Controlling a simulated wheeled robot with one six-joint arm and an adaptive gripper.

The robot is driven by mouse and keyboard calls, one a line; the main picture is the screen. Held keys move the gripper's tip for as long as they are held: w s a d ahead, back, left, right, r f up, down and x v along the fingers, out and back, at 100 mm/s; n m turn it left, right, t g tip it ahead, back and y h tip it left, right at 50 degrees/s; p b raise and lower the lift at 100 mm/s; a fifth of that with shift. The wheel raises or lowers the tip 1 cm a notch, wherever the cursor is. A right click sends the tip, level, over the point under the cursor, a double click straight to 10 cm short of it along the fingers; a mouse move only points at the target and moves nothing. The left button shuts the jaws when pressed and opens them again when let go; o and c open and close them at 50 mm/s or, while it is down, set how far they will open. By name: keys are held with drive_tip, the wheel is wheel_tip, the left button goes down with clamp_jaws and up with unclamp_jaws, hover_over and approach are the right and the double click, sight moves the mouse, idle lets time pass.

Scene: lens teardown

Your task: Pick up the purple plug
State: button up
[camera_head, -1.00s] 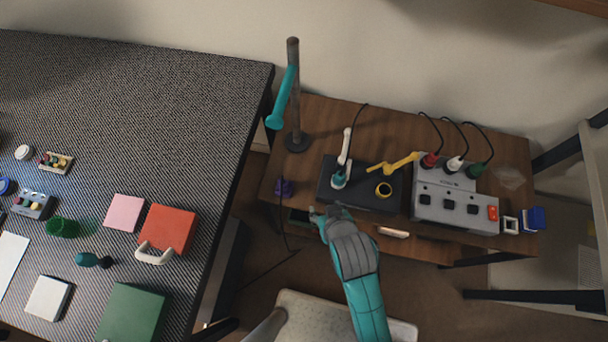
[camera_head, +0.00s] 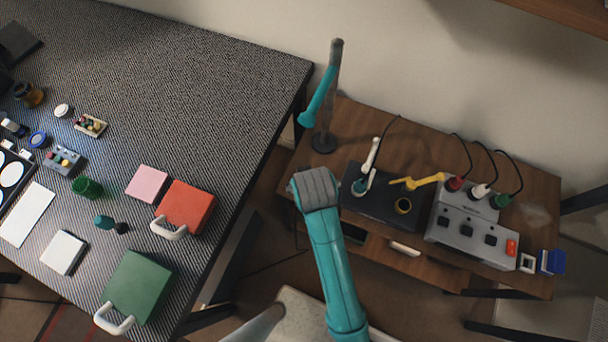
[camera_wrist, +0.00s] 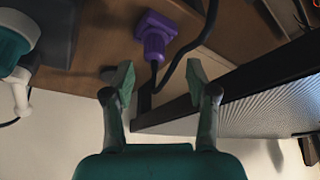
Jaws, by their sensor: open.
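The purple plug (camera_wrist: 156,35) lies on the brown wooden table in the wrist view, close to the table's edge, with a black cord running from it. My gripper (camera_wrist: 160,82) is open and empty, with its two green-tipped fingers on either side of the plug's line but apart from it. In the head view my gripper (camera_head: 312,180) is over the left end of the wooden table, and my arm hides the plug there.
On the wooden table (camera_head: 360,112), a dark box (camera_head: 378,215) and a grey power box (camera_head: 470,236) with several plugs stand to the right of my gripper. A lamp-like post (camera_head: 330,95) stands behind it. A dark worktable (camera_head: 200,80) with boxes is to the left.

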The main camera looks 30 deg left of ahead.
drive_tip(key=shift+w+x, duration=0.2)
drive_tip(key=shift+x, duration=1.2)
drive_tip(key=shift+w+x, duration=0.25)
drive_tip(key=shift+x, duration=1.1)
drive_tip(key=shift+d+r, duration=0.1)
drive_tip(key=shift+r, duration=0.05)
clamp_jaws()
